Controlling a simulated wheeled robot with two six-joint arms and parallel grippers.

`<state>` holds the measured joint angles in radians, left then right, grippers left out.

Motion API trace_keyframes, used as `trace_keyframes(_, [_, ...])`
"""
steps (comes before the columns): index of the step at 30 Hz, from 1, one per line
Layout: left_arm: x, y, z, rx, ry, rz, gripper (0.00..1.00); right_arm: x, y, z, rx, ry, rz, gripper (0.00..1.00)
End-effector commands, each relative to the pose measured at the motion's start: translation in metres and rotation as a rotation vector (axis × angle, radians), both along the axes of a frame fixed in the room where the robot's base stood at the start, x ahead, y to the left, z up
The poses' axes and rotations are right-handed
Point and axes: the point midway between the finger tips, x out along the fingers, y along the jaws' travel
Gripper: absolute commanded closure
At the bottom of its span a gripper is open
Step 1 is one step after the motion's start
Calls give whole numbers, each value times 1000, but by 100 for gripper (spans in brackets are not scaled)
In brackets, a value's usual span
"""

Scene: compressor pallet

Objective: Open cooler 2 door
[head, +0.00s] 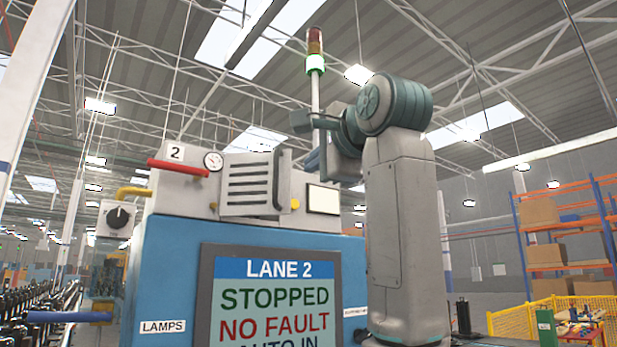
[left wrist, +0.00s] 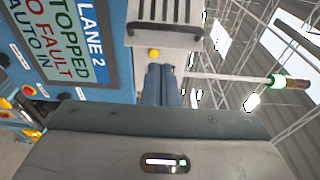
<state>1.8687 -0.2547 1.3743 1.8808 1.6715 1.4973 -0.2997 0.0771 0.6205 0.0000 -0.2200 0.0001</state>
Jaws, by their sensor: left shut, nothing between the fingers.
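The cooler unit marked 2 is a pale box (head: 180,190) on top of the blue lane cabinet in the head view. Its grey louvred door (head: 250,185) stands out from the box front; I cannot tell if it is ajar. The louvred panel (left wrist: 168,14) also shows at the top of the left wrist view. My left gripper (head: 311,160) is right of the door, partly hidden by my arm. In the left wrist view its blue-grey fingers (left wrist: 160,68) are together and empty, close to the panel's edge. My right gripper is not in view.
A LANE 2 screen (head: 268,300) reads STOPPED, NO FAULT. A red handle or pipe (head: 178,167), a gauge (head: 213,161), a yellow knob (head: 295,204) and a lit green stack light (head: 315,64) are near the cooler. Shelving (head: 565,235) and yellow fencing (head: 512,324) stand far right.

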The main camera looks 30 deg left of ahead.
Motion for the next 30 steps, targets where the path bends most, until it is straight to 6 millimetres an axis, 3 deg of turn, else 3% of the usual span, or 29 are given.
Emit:
trace_keyframes(16, [45, 73, 3, -2, 2, 4, 100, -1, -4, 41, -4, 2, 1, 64])
trace_keyframes(30, [52, 84, 0, -1, 1, 2, 100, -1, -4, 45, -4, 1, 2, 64])
